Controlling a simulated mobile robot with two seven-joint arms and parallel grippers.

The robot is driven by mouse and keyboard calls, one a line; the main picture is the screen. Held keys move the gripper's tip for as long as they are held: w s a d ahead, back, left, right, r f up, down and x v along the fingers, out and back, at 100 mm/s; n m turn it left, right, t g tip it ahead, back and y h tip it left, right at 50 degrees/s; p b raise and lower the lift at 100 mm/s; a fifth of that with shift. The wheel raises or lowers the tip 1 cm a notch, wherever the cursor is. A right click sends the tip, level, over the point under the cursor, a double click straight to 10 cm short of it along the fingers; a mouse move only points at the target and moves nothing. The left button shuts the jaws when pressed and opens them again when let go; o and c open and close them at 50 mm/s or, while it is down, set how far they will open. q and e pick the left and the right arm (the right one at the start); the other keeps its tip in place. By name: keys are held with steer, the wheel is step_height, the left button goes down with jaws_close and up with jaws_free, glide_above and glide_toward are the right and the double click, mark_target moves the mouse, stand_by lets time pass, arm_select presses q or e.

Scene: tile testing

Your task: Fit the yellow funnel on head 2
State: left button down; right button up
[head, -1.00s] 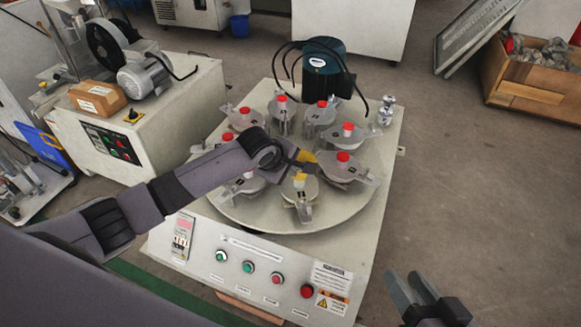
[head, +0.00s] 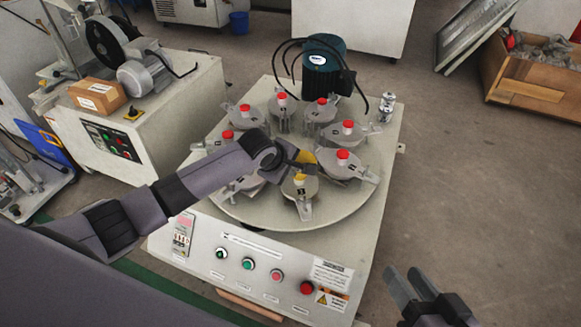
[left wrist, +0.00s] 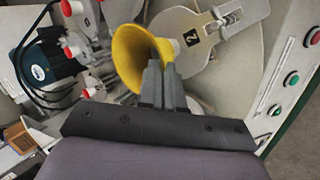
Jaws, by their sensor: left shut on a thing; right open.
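My left gripper (head: 297,162) is shut on the yellow funnel (left wrist: 132,58), which also shows at its fingers in the head view (head: 302,155). In the left wrist view the funnel is tilted, its wide rim beside the fingers (left wrist: 160,82). Head 2 (left wrist: 205,52), a grey plate with a black "2" label, lies just beyond the funnel; in the head view it is the front head (head: 299,190). It shows a small yellow spot and no red cap. Whether the funnel touches it I cannot tell. My right gripper (head: 416,287) is open and empty at the lower right.
Several other heads with red caps (head: 343,155) stand around the round turntable (head: 330,212). A dark green motor (head: 322,62) with black hoses stands behind them. Buttons (head: 247,264) line the machine's front panel.

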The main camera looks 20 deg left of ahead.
arm_select(q)
steer(key=shift+f, duration=0.35)
arm_select(e)
steer(key=shift+r, duration=0.2)
stand_by(0.4)
arm_select(q)
steer(key=c, duration=1.2)
jaws_free()
steer(key=shift+s+r+p, duration=0.2)
steer(key=shift+r+p, duration=0.25)
steer(key=shift+p, duration=0.2)
steer(key=shift+p+v, duration=1.55)
steer(key=shift+v, duration=1.55)
arm_select(e)
steer(key=shift+s+d+f+n+h, duration=0.25)
steer(key=shift+d+h, duration=0.3)
steer(key=shift+d, duration=0.35)
steer(key=shift+s+d+f+n+h, duration=0.25)
steer(key=shift+d+h, duration=0.35)
steer(key=shift+d, duration=0.3)
steer(key=shift+s+d+f+n+h, duration=0.15)
steer(key=shift+s+d+h, duration=0.3)
steer(key=shift+d, duration=0.45)
arm_select(q)
steer(key=shift+s+a+f, duration=0.1)
arm_select(e)
steer(key=shift+w+f, duration=0.1)
